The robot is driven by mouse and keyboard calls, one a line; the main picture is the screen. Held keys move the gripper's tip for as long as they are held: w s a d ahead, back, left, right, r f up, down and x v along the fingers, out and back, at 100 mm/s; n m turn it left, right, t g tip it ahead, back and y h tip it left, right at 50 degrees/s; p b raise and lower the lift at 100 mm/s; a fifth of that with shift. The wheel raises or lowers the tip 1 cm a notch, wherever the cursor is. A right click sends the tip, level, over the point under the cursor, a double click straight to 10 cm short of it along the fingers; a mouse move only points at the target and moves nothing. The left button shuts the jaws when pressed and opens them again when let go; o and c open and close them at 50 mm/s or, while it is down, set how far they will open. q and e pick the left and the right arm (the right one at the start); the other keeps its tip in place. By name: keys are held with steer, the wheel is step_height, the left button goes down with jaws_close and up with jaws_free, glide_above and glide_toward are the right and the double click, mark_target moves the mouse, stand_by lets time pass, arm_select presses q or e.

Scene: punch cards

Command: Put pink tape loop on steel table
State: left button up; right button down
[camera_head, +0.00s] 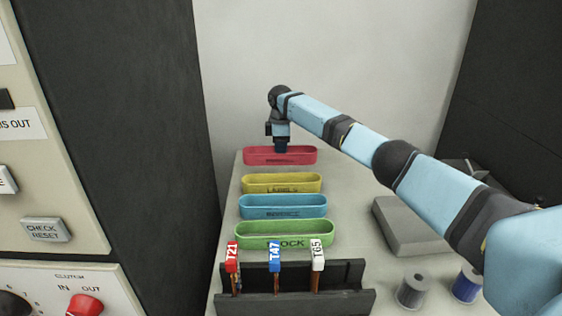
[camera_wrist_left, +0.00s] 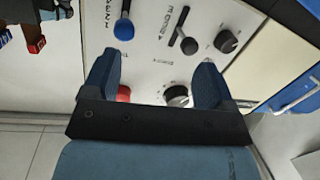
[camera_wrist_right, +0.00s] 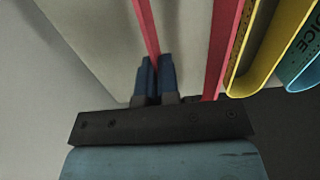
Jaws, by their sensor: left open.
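The pink tape loop (camera_head: 280,156) is a long oval band at the far end of a pale grey table (camera_head: 350,240). I cannot tell whether this table is the steel one. My right gripper (camera_head: 282,148) points down at the loop from above. In the right wrist view its fingers (camera_wrist_right: 157,62) are close together with one wall of the pink loop (camera_wrist_right: 146,25) between them. The loop's other wall is to their right. My left gripper (camera_wrist_left: 155,75) is open and empty in the left wrist view, in front of a control panel with knobs.
Yellow (camera_head: 282,183), blue (camera_head: 283,206) and green (camera_head: 286,234) loops stand in a row nearer me. A dark rack (camera_head: 335,300) holds tagged sticks in front. A grey block (camera_head: 400,228) and spools (camera_head: 412,290) lie right. A dark cabinet side (camera_head: 120,100) stands left.

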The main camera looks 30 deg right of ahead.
mark_target(281, 159)
step_height(281, 159, down, 4)
steer(key=shift+r+b, duration=0.1)
steer(key=shift+b, duration=0.35)
steer(key=shift+f, duration=0.35)
arm_select(q)
steer(key=r, duration=0.1)
steer(key=d+r+t, duration=0.1)
steer(key=shift+w+r+h, duration=0.15)
steer(key=shift+r+h, duration=0.2)
steer(key=shift+h, duration=0.05)
arm_select(e)
steer(key=c, duration=1.4)
jaws_free()
arm_select(q)
steer(key=shift+f, duration=0.55)
arm_select(e)
steer(key=shift+o, duration=0.2)
